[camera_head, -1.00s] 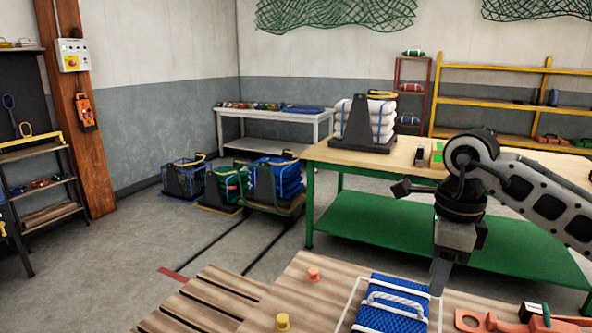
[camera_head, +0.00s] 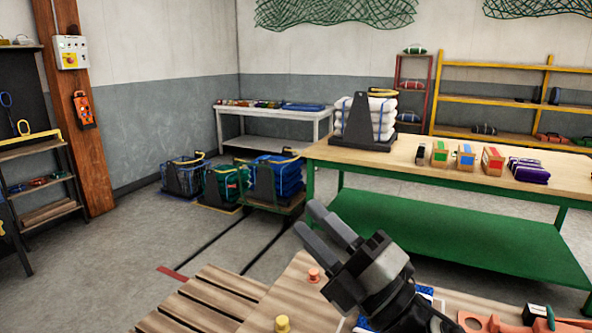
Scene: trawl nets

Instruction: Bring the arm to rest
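My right gripper (camera_head: 307,218) is raised over the near wooden table (camera_head: 300,278), its two fingers pointing up and to the left. The fingers stand apart with nothing between them. My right arm comes in from the bottom edge and hides most of the blue netting piece (camera_head: 424,292) on that table. My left gripper is out of view.
The green-framed workbench (camera_head: 440,166) behind holds several boxes and a stacked white bundle.

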